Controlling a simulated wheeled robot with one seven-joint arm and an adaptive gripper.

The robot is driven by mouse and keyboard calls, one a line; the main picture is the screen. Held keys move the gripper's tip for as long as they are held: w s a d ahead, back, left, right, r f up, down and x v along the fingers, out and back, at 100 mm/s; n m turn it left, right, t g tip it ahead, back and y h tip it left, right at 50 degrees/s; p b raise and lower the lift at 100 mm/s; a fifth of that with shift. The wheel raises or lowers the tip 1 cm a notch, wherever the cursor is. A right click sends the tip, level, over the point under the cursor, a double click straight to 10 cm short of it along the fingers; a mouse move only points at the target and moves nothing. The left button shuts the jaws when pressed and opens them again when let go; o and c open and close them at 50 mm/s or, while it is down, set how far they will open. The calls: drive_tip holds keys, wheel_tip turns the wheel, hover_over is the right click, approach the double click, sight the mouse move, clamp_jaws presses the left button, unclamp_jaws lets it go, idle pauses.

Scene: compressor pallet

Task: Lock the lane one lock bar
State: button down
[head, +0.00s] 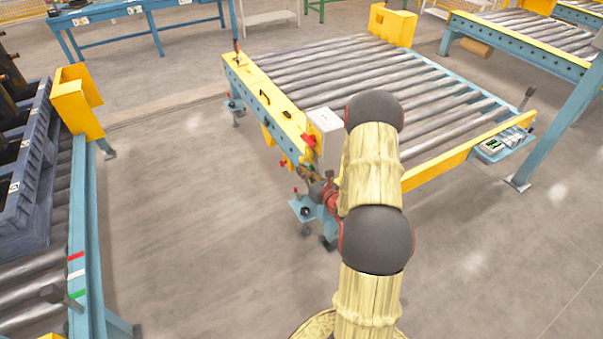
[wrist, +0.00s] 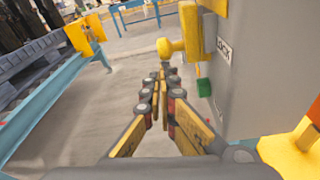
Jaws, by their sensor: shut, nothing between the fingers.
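In the wrist view a yellow bar (wrist: 189,30) with a rounded knob (wrist: 166,47) sticks out to the left from a grey box (wrist: 245,75). A label reading "LOCK" (wrist: 224,50) and a green block (wrist: 204,87) are on the box's face. This looks like the lock bar. My gripper (wrist: 163,80) is shut and empty, its tips just below the knob in the picture; I cannot tell whether they touch it. In the head view my gripper (head: 306,176) is small beside the yellow side of the roller conveyor (head: 335,72), partly hidden by my arm.
A white box (head: 325,125) stands on the conveyor's yellow side rail (head: 266,98). Another roller lane with a blue-grey pallet (head: 28,180) is at the left, with a yellow end stop (head: 76,100). The floor (head: 190,210) between the lanes is clear.

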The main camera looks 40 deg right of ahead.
wheel_tip(320, 180, up, 4)
drive_tip(key=p, duration=0.2)
drive_tip(key=shift+f+p, duration=0.15)
drive_tip(key=shift+p, duration=0.15)
drive_tip(key=shift+f, duration=0.1)
